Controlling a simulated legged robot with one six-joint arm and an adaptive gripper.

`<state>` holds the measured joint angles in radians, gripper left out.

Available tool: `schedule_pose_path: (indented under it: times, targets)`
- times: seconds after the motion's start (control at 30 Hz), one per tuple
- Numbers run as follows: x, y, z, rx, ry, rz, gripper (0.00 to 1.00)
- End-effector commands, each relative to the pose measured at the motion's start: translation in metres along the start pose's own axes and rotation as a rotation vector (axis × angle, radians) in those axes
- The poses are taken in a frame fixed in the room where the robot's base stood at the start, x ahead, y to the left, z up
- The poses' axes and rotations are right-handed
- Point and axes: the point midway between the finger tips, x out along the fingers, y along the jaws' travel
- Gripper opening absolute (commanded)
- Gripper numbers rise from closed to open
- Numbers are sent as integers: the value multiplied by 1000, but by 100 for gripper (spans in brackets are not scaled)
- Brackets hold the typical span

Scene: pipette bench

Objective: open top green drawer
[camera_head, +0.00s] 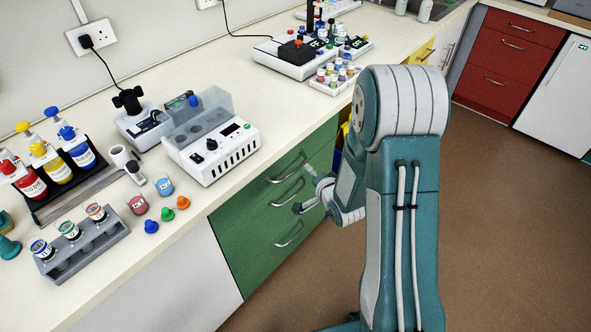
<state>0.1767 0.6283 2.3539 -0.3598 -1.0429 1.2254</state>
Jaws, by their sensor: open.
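The green drawer unit (245,250) sits under the bench, left of my arm, with three silver handles one above another. The top green drawer (258,186) looks shut, and its curved handle (284,172) is in view. My gripper (305,190) is open and empty in front of the drawer fronts, with its fingers pointing left toward them. In the picture its fingertips are just right of the upper two handles. It appears apart from them, but I cannot tell the exact gap.
The bench top (240,185) above holds a white instrument (210,145), colored stoppers, small beakers and a grey vial rack (85,248). A red drawer unit (508,60) stands at the back right. The brown floor (490,230) right of my arm is clear.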

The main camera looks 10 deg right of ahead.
Motion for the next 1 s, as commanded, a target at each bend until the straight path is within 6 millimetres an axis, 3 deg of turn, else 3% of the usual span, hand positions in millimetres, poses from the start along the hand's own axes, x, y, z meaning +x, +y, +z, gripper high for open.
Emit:
schedule_pose_path:
  times: [0.1,0.3,0.47,1.0]
  targets:
    - [6,26,15,126,-11,-61,50]
    - [7,42,26,246,-20,-134,50]
    - [16,41,27,258,-21,-145,50]
    - [104,28,27,255,-21,-143,50]
